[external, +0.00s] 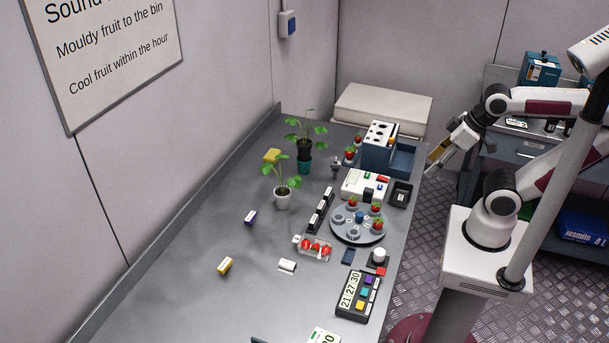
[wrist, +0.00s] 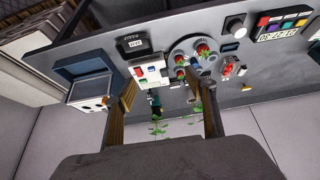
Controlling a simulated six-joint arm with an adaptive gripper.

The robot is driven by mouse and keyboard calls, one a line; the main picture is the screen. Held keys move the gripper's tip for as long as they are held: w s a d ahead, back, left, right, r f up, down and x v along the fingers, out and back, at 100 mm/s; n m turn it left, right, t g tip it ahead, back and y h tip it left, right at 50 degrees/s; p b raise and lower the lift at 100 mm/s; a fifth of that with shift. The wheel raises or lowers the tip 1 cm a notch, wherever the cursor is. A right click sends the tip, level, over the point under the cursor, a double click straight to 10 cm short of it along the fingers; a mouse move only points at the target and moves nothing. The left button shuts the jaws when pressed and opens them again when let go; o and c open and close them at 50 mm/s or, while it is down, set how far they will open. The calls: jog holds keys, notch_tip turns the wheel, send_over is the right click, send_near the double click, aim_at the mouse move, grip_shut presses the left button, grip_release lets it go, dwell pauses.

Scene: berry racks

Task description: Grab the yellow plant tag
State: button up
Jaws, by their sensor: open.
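A small yellow block with a white face (external: 225,265), which looks like the yellow plant tag, lies on the bare left front part of the grey bench in the external view. My gripper (external: 433,158) is raised off the bench's right edge, far from the tag. In the wrist view its two fingers (wrist: 165,98) are spread apart with nothing between them.
A purple-and-white tag (external: 250,217) and a white one (external: 287,266) lie nearby. Potted plants (external: 282,198), a round berry rack (external: 358,232), a berry punnet (external: 314,248) and a timer (external: 357,296) crowd the bench's middle and right.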

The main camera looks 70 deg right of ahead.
jog(key=w+a+r+m+t+y, duration=0.2)
jog(key=w+a+r+m, duration=0.2)
jog(key=w+a, duration=0.45)
jog(key=w+a+r+m+t+y, duration=0.15)
jog(key=w+a+r+m, duration=0.35)
jog(key=w, duration=0.7)
jog(key=m+t+h, duration=0.2)
jog(key=m+t, duration=0.3)
jog(key=m, duration=1.8)
send_over(226, 267)
jog(key=s+d, duration=0.2)
jog(key=s, duration=0.2)
notch_tip(226, 267, down, 17)
jog(key=f+m, duration=0.1)
jog(key=f, duration=0.1)
jog(key=s+a+f+m+h, duration=0.1)
jog(key=f+m, duration=0.1)
jog(key=f, duration=0.1)
jog(key=s+a+f+m+h, duration=0.1)
jog(key=f, duration=0.2)
jog(key=shift+s+a+f+m+g+h, duration=0.1)
jog(key=shift+s+a+m+g+h, duration=0.05)
jog(key=shift+a+m+g+h, duration=0.15)
jog(key=shift+s+f, duration=0.15)
jog(key=shift+f, duration=0.2)
jog(key=shift+x, duration=1.3)
jog(key=shift+d, duration=0.1)
